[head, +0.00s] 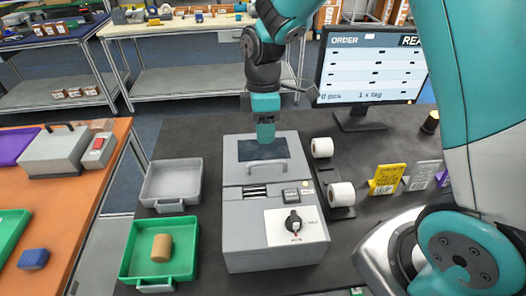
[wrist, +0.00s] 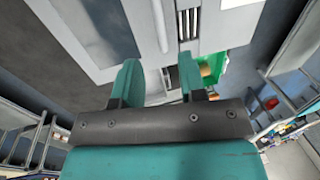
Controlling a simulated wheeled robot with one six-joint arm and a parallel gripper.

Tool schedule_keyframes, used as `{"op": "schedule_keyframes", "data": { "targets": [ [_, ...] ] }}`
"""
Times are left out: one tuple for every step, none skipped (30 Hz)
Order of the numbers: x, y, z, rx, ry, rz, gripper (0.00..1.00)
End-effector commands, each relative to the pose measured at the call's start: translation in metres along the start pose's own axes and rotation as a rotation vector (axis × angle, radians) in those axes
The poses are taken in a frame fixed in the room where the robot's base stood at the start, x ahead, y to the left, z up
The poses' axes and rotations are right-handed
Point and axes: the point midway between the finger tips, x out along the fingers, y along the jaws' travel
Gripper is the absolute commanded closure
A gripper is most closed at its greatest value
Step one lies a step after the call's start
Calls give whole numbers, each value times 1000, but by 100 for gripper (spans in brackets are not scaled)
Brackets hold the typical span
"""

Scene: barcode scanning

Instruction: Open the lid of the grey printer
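The grey printer (head: 243,232) stands on the dark table in the head view, with a dial and small panel on its front part. Its lid (head: 292,146), with a dark window and a pale handle (head: 263,168), lies shut on the rear part. My gripper (head: 265,138) points down over the lid, behind the handle in the picture. In the wrist view my gripper (wrist: 158,72) has its two teal fingers apart with nothing held. A pale bar, seemingly the handle (wrist: 161,28), shows just beyond the gap between the fingers. Whether they touch the lid is unclear.
Left of the printer are a grey tray (head: 172,182) and a green tray (head: 190,250) holding a brown cylinder (head: 161,247). White rolls (head: 341,194) stand close on the right. A monitor (head: 372,68) and yellow tag (head: 387,179) are farther right.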

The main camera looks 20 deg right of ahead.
Motion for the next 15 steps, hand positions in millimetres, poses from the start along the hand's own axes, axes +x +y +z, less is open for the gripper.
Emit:
{"op": "schedule_keyframes", "data": {
  "targets": [
    [10, -2, 1, 0, -3, -6, 62],
    [17, -2, 1, 0, -4, -6, 62],
    [25, -1, 1, 1, -3, -6, 62],
    [31, -1, 1, 1, -3, -6, 62],
    [37, -1, 1, 1, -2, -4, 62],
    [44, -1, 2, 1, -3, -4, 62],
    [48, -1, 2, 2, -2, -4, 62],
    [53, -1, 2, 2, -2, -4, 62],
    [58, 0, 2, 2, -2, -3, 62],
    [61, 0, 2, 2, -1, -2, 62],
    [64, 0, 2, 2, -1, -2, 62],
    [67, 0, 2, 2, -1, -2, 62],
    [68, 0, 2, 2, -1, -1, 62],
    [70, 0, 2, 2, 0, 0, 62],
    [71, 0, 1, 2, 0, 1, 62]
  ]
}}
